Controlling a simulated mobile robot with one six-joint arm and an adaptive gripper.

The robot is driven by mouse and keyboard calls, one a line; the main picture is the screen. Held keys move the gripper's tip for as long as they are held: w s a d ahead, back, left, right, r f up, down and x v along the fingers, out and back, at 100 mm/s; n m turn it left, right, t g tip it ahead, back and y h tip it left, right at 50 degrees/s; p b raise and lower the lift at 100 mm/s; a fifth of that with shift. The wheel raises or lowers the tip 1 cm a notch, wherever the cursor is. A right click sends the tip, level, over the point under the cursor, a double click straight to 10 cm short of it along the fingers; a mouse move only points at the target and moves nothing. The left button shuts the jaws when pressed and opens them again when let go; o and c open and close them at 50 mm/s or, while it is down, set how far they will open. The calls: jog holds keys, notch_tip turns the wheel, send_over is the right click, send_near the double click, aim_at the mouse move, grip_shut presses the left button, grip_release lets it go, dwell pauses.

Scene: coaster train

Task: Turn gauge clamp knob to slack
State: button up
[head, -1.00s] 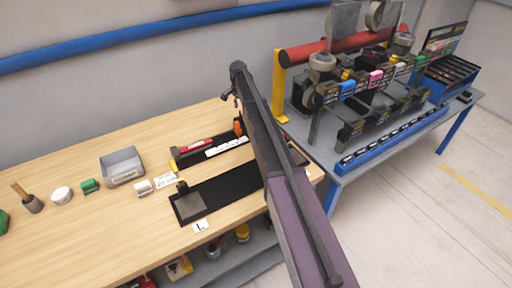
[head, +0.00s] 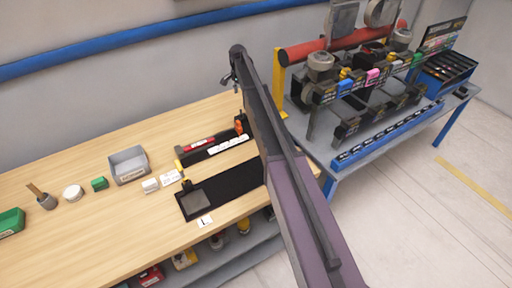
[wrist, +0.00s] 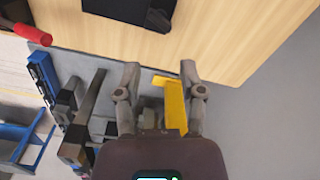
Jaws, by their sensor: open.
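My gripper (head: 229,82) is raised above the far edge of the wooden bench, to the left of my arm's upper end. In the wrist view its two fingers (wrist: 160,72) are spread with nothing between them. A black fixture (head: 215,145) with a red part, white labels and an upright orange piece lies on the bench, below and apart from the gripper. A long black plate (head: 230,182) lies in front of it, with a small dark knob-like part (head: 186,183) at its left end. I cannot tell which part is the clamp knob, or its setting.
A grey table (head: 350,180) with a crowded rack is at right. A yellow post (head: 280,85) stands near my arm.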

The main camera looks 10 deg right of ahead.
jog(key=s+f+n+b, duration=0.3)
jog(key=s, duration=1.3)
jog(key=s+f+n+b, duration=0.3)
jog(key=s+n+b, duration=0.1)
jog(key=s, duration=1.1)
jog(key=shift+s+f, duration=0.35)
